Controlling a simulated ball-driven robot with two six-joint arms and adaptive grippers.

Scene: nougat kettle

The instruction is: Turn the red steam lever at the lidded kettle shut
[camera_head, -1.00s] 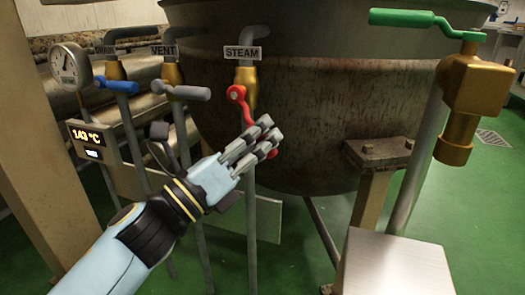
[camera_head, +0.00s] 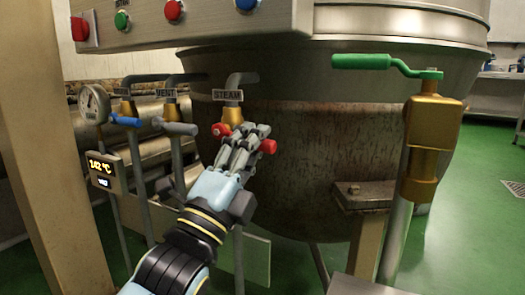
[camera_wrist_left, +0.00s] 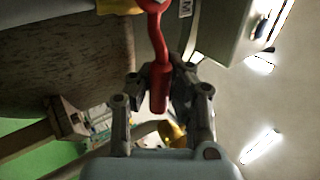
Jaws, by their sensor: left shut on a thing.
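The red steam lever (camera_head: 221,129) sits on the brass valve under the STEAM label (camera_head: 227,95), in front of the dark kettle (camera_head: 320,150). Its hub shows at the left and its red end (camera_head: 268,146) at the right, so it lies nearly crosswise, sloping slightly down to the right. My left gripper (camera_head: 248,141) is shut on the lever's handle and hides its middle. In the left wrist view the red handle (camera_wrist_left: 158,90) lies between the fingers (camera_wrist_left: 163,105). My right gripper is not in view.
Blue (camera_head: 125,121) and grey (camera_head: 180,128) levers stand close to the left, beside a gauge (camera_head: 95,103) and a display (camera_head: 101,169) reading 142 °C. A button panel (camera_head: 200,25) overhangs above. A green-handled brass valve (camera_head: 432,120) stands at right.

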